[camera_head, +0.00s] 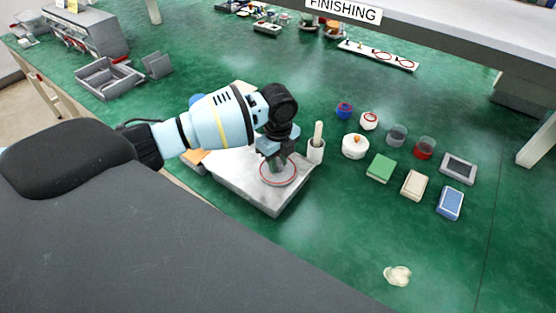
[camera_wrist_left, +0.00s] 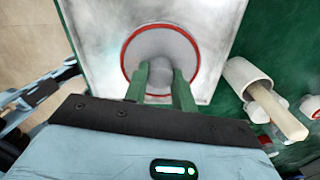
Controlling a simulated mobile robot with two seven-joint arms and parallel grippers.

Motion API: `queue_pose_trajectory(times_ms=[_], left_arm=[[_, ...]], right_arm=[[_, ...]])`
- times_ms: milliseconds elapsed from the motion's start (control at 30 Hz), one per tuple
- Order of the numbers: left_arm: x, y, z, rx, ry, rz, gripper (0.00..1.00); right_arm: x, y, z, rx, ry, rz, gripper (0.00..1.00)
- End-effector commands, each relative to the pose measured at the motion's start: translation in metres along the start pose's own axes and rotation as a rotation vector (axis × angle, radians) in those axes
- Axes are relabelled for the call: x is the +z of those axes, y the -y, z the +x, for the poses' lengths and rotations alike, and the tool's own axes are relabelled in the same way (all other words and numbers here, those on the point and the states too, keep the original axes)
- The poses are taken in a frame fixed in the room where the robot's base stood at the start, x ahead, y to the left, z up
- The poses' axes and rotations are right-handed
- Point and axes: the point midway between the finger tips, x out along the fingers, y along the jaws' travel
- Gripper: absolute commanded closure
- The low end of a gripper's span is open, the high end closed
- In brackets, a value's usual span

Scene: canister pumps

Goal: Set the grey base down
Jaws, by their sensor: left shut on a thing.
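The grey base (camera_head: 283,177) is a round grey disc with a red rim and a knob in its middle. My left gripper (camera_head: 277,162) comes down on it from above and is shut on its knob. In the left wrist view the two green fingers (camera_wrist_left: 160,78) stand either side of the knob, and the grey base (camera_wrist_left: 178,42) looks level. The disc is over the light metal plate (camera_head: 222,178), near its right part. I cannot tell whether its underside touches the plate. My right gripper is not in view.
A white cup (camera_head: 316,152) with a wooden stick stands close to the plate's right edge. Further right are a white round pot (camera_head: 355,146), a green block (camera_head: 381,168), a cream block (camera_head: 414,185) and a blue block (camera_head: 450,203). A crumpled cream lump (camera_head: 397,275) lies in front. Green table between is clear.

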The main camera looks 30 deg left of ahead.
Motion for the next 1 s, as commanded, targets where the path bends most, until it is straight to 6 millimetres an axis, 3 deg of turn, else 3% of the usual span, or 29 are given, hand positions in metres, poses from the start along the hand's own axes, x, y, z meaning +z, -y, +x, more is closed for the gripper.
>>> queue_pose_trajectory(times_ms=[100, 133, 267, 667, 1000], left_arm=[[0.0, 0.0, 0.004, 0.001, 0.0, 0.0, 0.98], [0.0, 0.0, 0.003, 0.0, 0.0, 0.0, 0.7], [0.0, 0.0, 0.003, 0.0, 0.0, 0.0, 0.53], [0.0, 0.0, -0.004, -0.001, 0.0, 0.0, 0.52], [0.0, 0.001, -0.066, -0.006, 0.001, 0.001, 0.52]], right_arm=[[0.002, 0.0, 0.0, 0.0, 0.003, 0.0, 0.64], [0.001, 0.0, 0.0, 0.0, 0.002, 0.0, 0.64], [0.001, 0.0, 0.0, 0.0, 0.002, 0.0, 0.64], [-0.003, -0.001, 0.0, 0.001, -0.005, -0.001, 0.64], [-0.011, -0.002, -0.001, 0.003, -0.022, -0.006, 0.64]])
